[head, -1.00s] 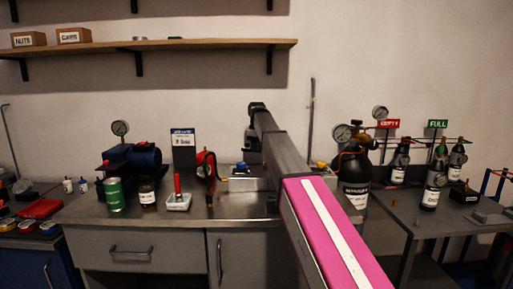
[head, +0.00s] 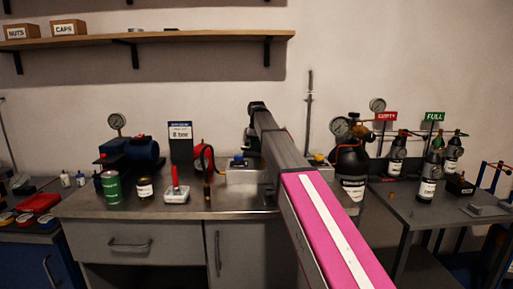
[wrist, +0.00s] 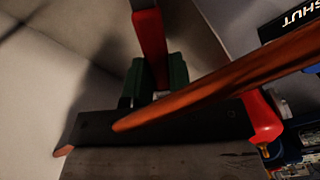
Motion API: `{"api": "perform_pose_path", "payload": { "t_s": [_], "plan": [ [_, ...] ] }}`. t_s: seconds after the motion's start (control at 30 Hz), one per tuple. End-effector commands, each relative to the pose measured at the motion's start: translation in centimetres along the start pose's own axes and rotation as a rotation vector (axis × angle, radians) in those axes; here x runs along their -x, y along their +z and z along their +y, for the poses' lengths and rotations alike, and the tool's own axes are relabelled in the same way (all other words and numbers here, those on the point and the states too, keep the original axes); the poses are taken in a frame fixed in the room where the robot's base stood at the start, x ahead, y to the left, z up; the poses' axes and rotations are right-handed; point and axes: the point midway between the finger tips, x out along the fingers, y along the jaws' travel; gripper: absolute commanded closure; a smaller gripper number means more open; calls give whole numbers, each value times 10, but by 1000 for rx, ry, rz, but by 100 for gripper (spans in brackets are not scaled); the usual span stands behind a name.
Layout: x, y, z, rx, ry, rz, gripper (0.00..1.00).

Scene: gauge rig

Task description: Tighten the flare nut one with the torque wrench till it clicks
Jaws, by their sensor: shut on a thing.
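In the wrist view my gripper (wrist: 156,75) appears as green pads on either side of a red bar. The bar looks like the handle of the torque wrench (wrist: 149,32), and the gripper is shut on it. The wrench's head cannot be made out. A copper tube (wrist: 220,90) crosses close in front of the wrist camera. In the head view my arm reaches over the bench and hides the gripper. Flare nut one cannot be made out in either view, so I cannot tell whether the wrench touches it.
The bench (head: 140,225) carries a blue pump (head: 143,148), a green can (head: 113,188), and a red-handled tool on a white tray (head: 176,197). A dark bottle with gauges (head: 352,165) stands right of my arm. Several small cylinders (head: 428,180) stand on the right-hand table.

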Motion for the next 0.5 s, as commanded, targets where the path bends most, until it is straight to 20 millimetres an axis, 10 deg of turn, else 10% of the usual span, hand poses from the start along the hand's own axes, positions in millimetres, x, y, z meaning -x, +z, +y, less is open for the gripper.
{"api": "perform_pose_path", "payload": {
  "t_s": [0.5],
  "plan": [
    [0, 8, 0, -1, 0, 0, 100]
  ]
}}
